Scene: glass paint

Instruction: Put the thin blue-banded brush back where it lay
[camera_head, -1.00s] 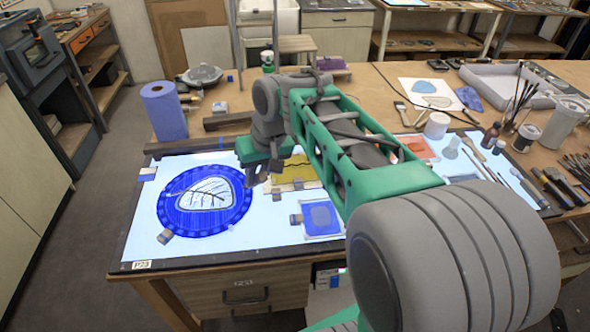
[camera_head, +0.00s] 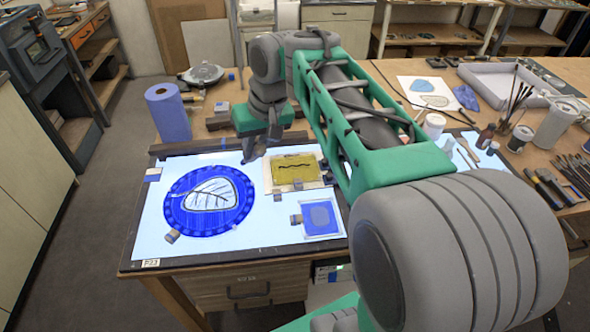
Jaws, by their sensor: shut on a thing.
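My gripper (camera_head: 252,152) is small in the view, above the far edge of the light table (camera_head: 150,225), between the blue glass disc and the yellow glass panel. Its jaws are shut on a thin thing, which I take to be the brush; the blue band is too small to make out. The round blue disc (camera_head: 180,205) with a pale leaf design lies on the left of the light table. The yellow panel (camera_head: 293,171) with a dark wavy line lies right of it.
A small blue panel (camera_head: 319,217) lies near the front. A blue paper roll (camera_head: 168,114) stands behind the light table. Several tools (camera_head: 560,185), a brush pot (camera_head: 514,113), a white cup (camera_head: 434,126) and a grey tray (camera_head: 500,84) crowd the right side.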

